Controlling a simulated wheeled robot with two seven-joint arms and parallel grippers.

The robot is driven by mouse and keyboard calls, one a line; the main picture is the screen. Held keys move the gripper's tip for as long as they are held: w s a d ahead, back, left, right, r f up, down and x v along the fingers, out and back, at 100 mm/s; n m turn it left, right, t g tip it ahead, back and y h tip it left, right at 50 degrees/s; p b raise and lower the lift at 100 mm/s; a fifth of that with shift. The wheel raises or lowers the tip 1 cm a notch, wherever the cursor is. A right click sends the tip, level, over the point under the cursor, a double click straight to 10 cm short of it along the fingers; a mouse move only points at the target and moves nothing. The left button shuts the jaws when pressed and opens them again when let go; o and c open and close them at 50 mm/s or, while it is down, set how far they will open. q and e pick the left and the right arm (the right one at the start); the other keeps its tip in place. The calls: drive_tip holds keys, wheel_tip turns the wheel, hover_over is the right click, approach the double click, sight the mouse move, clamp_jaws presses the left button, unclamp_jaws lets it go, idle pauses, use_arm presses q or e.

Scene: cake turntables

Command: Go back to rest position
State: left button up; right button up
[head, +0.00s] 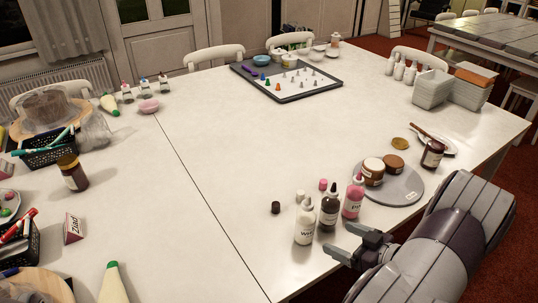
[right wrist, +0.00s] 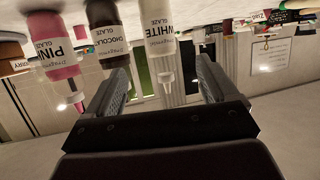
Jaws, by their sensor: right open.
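My right gripper (head: 343,242) is at the lower right of the head view, by the front edge of the white table (head: 245,150). Its fingers are apart and empty, pointing left, close to three glaze bottles. The white bottle (head: 304,222), chocolate bottle (head: 328,210) and pink bottle (head: 352,197) stand upright on the table. In the right wrist view the picture is inverted; the open fingers (right wrist: 162,85) show with the white bottle (right wrist: 160,40) beyond and between them. The chocolate bottle (right wrist: 104,32) and pink bottle (right wrist: 51,45) are to its left. My left gripper is not in view.
A dark cap (head: 276,207) and pink cap (head: 323,184) lie near the bottles. A tray (head: 290,92) of piping tips is at the back. The table's middle is clear.

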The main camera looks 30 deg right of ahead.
drive_tip(key=s+d+f+m+g+h+p, duration=0.1)
drive_tip(key=s+d+f+m+g+h, duration=0.45)
drive_tip(key=d+h, duration=0.2)
drive_tip(key=w+a+r+g+y+p, duration=0.1)
drive_tip(key=a+r+g+p, duration=0.1)
drive_tip(key=a+r, duration=0.4)
drive_tip(key=w+a+r+n+g+y+p, duration=0.1)
drive_tip(key=a+r, duration=0.4)
drive_tip(key=a, duration=0.7)
drive_tip(key=w+a+r+g+y+p, duration=0.1)
drive_tip(key=a+r+g+p, duration=0.2)
drive_tip(key=a, duration=0.6)
wheel_tip(320, 180, up, 4)
drive_tip(key=p, duration=0.2)
drive_tip(key=shift+w+a+f+n+g+p, duration=0.2)
drive_tip(key=shift+w+a+n+g+p, duration=0.1)
drive_tip(key=shift+w+n+g+p, duration=0.05)
